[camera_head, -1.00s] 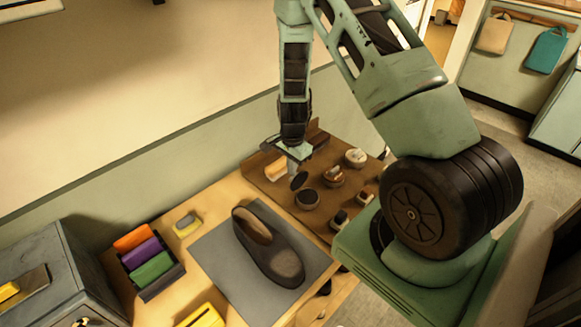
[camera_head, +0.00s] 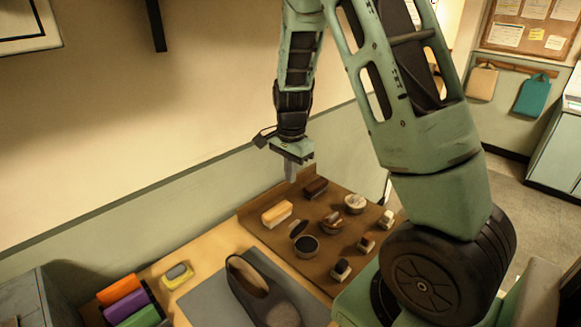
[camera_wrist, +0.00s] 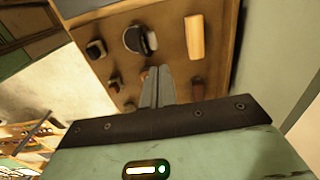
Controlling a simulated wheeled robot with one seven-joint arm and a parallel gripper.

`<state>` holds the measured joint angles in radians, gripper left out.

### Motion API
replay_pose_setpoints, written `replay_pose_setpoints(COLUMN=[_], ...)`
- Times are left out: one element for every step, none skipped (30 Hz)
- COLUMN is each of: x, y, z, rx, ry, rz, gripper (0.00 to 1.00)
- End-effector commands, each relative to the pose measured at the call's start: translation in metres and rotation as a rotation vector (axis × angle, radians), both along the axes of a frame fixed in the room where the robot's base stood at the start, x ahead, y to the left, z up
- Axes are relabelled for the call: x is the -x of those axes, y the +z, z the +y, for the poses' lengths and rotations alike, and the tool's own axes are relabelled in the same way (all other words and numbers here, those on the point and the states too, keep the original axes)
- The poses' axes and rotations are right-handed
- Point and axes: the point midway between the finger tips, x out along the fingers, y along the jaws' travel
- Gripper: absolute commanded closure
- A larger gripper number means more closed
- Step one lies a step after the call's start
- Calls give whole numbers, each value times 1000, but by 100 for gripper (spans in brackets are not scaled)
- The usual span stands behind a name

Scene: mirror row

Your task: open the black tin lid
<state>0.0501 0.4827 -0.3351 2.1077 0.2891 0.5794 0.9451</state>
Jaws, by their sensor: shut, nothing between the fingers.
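The black tin (camera_head: 306,247) sits on the brown tray, its round dark top facing up. Its lid (camera_head: 298,229) shows as a thin dark disc standing tilted up at the tin's far-left edge, so the tin looks open. The tin also shows in the wrist view (camera_wrist: 134,39), with the lid close against it. My gripper (camera_head: 290,175) is shut and empty, raised well above the back of the tray and apart from the tin. Its fingers (camera_wrist: 155,72) are together in the wrist view.
A shoe (camera_head: 262,292) rests on a grey mat. The wall stands close behind the tray.

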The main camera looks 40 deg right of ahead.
Motion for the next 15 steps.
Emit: replay_pose_setpoints(x=[-1, -1, -1, -1, -1, 0, 0, 1, 2, 4, 7, 11, 14, 18, 23], y=[7, 11, 16, 19, 21, 24, 25, 25, 25, 23, 21, 17, 14, 11, 6], z=[0, 0, 0, 0, 0, 0, 0, -1, -2, -3, -4, -6, -8, -9, -11], rx=[2, 1, 1, 1, 1, 1, 1, 1, 0, -1, 0, 0, -2, -2, -2], ry=[2, 2, 2, 2, 1, 1, 0, -1, -4, -6, -9, -13, -17, -19, -23], rz=[-4, -4, -4, -3, -2, -2, -2, -3, -3, -4, -5, -9, -14, -19, -30], gripper=[100, 100, 100, 100, 100, 100, 100, 100, 100, 100, 100, 100, 100, 100, 100])
